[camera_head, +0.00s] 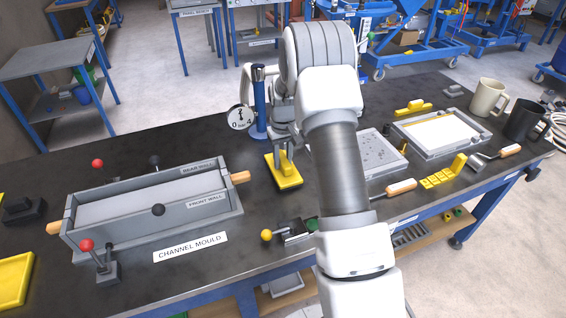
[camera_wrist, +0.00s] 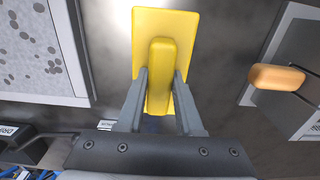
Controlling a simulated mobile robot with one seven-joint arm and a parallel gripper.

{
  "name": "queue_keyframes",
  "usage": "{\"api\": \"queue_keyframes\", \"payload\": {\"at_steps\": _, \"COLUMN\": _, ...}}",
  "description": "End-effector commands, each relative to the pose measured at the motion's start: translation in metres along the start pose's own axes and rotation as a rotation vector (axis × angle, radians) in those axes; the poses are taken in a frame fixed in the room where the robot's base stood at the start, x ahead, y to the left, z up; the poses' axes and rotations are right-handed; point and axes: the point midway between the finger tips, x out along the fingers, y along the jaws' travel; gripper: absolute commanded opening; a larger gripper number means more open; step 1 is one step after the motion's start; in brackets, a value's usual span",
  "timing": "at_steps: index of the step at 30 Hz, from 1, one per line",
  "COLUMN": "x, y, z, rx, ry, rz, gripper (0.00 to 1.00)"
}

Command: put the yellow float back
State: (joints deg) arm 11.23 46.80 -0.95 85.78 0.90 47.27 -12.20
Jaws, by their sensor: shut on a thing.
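The yellow float (camera_head: 284,172) is a flat yellow plate with a raised yellow handle. In the head view it is at mid-table, right of the channel mould (camera_head: 150,205). My gripper (camera_head: 286,150) is above the float, with its fingers down at the handle. In the wrist view my gripper (camera_wrist: 160,85) has one finger on each side of the handle and is shut on it. The float also shows in the wrist view (camera_wrist: 182,45), with its plate below the fingers. I cannot tell whether the plate touches the table.
A blue pump with a gauge (camera_head: 241,117) stands behind the float. A grey speckled tray (camera_head: 378,152) is to the right, then a white-filled tray (camera_head: 440,132) with a yellow piece (camera_head: 413,107) behind it. Trowels lie in front of the trays. Two mugs (camera_head: 488,97) stand at the far right.

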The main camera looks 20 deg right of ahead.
Motion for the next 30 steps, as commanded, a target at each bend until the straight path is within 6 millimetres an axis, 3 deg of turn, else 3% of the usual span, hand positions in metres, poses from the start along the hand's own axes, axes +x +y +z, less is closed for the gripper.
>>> {"api": "queue_keyframes", "payload": {"at_steps": 3, "x": 0.0116, "y": 0.0002, "z": -0.0003, "rx": 0.000, "ry": 0.001, "rz": 0.001, "gripper": 0.00}}
{"api": "queue_keyframes", "payload": {"at_steps": 14, "x": 0.0163, "y": 0.0003, "z": -0.0004, "rx": -0.001, "ry": 0.002, "rz": 0.001, "gripper": 0.00}}
{"api": "queue_keyframes", "payload": {"at_steps": 15, "x": 0.0150, "y": 0.0003, "z": -0.0002, "rx": -0.001, "ry": 0.001, "rz": 0.001, "gripper": 0.42}}
{"api": "queue_keyframes", "payload": {"at_steps": 19, "x": 0.0149, "y": 0.0002, "z": -0.0001, "rx": -0.001, "ry": 0.001, "rz": 0.001, "gripper": 0.65}}
{"api": "queue_keyframes", "payload": {"at_steps": 30, "x": 0.0094, "y": 0.0003, "z": -0.0004, "rx": -0.001, "ry": 0.002, "rz": 0.001, "gripper": 0.65}}
